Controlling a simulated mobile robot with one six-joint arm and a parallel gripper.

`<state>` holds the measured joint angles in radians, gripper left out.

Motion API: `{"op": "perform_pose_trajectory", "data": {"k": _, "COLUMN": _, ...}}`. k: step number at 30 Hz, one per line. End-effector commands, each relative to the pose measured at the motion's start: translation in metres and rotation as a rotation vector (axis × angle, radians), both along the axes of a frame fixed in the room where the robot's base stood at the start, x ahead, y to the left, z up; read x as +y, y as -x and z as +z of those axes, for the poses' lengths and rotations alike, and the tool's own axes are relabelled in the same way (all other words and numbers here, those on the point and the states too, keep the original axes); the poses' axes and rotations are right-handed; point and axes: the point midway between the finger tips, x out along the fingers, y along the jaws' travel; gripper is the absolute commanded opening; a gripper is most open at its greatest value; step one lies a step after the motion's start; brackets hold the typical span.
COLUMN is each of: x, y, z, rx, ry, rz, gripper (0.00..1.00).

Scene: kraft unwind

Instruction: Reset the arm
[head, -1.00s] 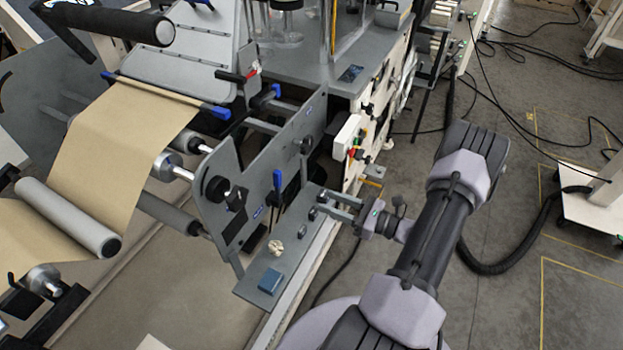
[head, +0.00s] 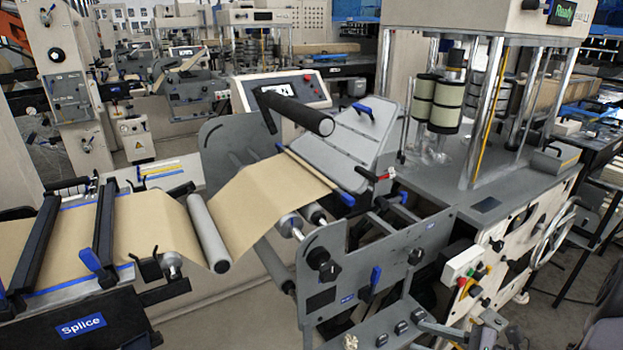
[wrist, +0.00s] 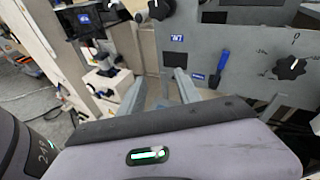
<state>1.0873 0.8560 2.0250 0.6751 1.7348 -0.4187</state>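My gripper (wrist: 158,88) shows in the wrist view with its two grey fingers well apart and nothing between them. It faces a grey machine panel (wrist: 235,58) with black knobs and a blue lever (wrist: 219,68). Whether the fingertips touch anything I cannot tell. In the head view, my gripper (head: 447,331) shows partly at the bottom edge, beside the unwind machine's front ledge. Part of my arm (head: 607,325) shows at the lower right corner; the rest is out of frame.
The kraft web (head: 262,203) runs over rollers to the splice table (head: 80,325) at left. A control box (head: 463,268) with buttons juts from the machine near my gripper. A small pale crumpled thing (head: 350,341) lies on the ledge. More machines stand behind.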

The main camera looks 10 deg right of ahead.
Motion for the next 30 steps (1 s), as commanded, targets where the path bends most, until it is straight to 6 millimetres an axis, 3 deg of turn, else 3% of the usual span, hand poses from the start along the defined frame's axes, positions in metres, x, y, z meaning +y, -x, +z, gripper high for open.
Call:
{"op": "perform_pose_trajectory", "data": {"k": 4, "x": 0.059, "y": 0.000, "z": 0.040, "rx": 0.007, "ry": 0.205, "rz": 0.253, "gripper": 0.40}}
{"op": "perform_pose_trajectory", "data": {"k": 7, "x": 0.106, "y": 0.012, "z": 0.068, "rx": -0.005, "ry": 0.400, "rz": 0.457, "gripper": 0.40}}
{"op": "perform_pose_trajectory", "data": {"k": 13, "x": 0.192, "y": 0.073, "z": 0.125, "rx": -0.169, "ry": 1.023, "rz": 0.906, "gripper": 0.40}}
{"op": "perform_pose_trajectory", "data": {"k": 18, "x": 0.217, "y": 0.111, "z": 0.160, "rx": -0.448, "ry": 1.506, "rz": 1.053, "gripper": 0.40}}
{"op": "perform_pose_trajectory", "data": {"k": 21, "x": 0.221, "y": 0.120, "z": 0.173, "rx": -0.572, "ry": 1.660, "rz": 1.057, "gripper": 0.40}}
{"op": "perform_pose_trajectory", "data": {"k": 30, "x": 0.222, "y": 0.123, "z": 0.181, "rx": -0.635, "ry": 1.732, "rz": 1.049, "gripper": 0.40}}
